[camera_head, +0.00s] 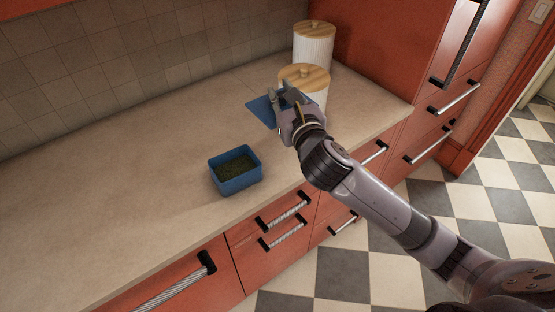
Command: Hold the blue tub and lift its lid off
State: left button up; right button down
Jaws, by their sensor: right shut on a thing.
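The blue tub (252,176) stands upright on the counter, left of my right arm. Its top is open, and dark green contents show inside. The flat blue lid (260,109) is apart from the tub, farther back and to the right, beside the canisters. My right gripper (279,97) is shut on the lid at its right side; the fingers partly hide it. I cannot tell whether the lid touches the counter. My left gripper is not in view, and nothing holds the tub.
Two white ribbed canisters with wooden lids stand at the back right: a near one (317,97) close behind my right gripper, and a far one (314,49). The beige counter (110,190) is clear on the left. Red drawers with bar handles are below its front edge.

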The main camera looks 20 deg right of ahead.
notch_tip(320, 180, down, 18)
jog(key=b, duration=0.2)
jog(key=shift+s, duration=0.1)
jog(key=shift+f+b, duration=0.4)
jog(key=shift+f, duration=0.25)
jog(key=c, duration=1.5)
grip_release()
jog(key=shift+o, duration=0.2)
